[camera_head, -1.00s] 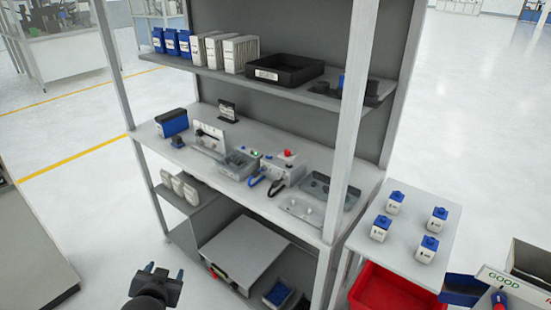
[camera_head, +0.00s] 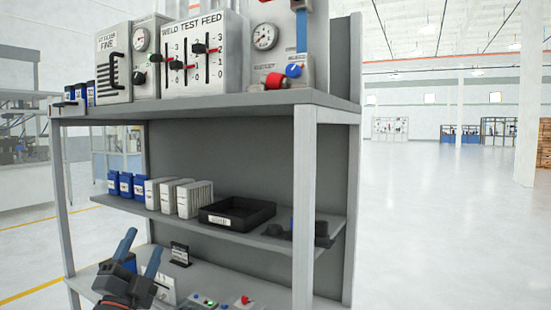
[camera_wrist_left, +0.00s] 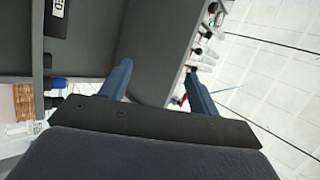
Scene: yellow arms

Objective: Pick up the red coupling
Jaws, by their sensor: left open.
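A red cylindrical part (camera_head: 275,81), which looks like the red coupling, is at the foot of the gauge panel on the top shelf, left of a blue knob (camera_head: 294,70). My left gripper (camera_head: 139,250) is open and empty at the lower left, its blue fingers pointing up, well below and left of the red part. In the left wrist view its two fingers (camera_wrist_left: 157,78) are spread with nothing between them. I cannot make out the red part in that view. My right gripper is not in view.
The top shelf (camera_head: 225,101) holds a weld test feed panel (camera_head: 201,55) and other gauge boxes. The middle shelf holds a black tray (camera_head: 237,214), white boxes and blue containers. A front post (camera_head: 304,205) stands at the right. Open floor (camera_head: 430,230) lies right of the rack.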

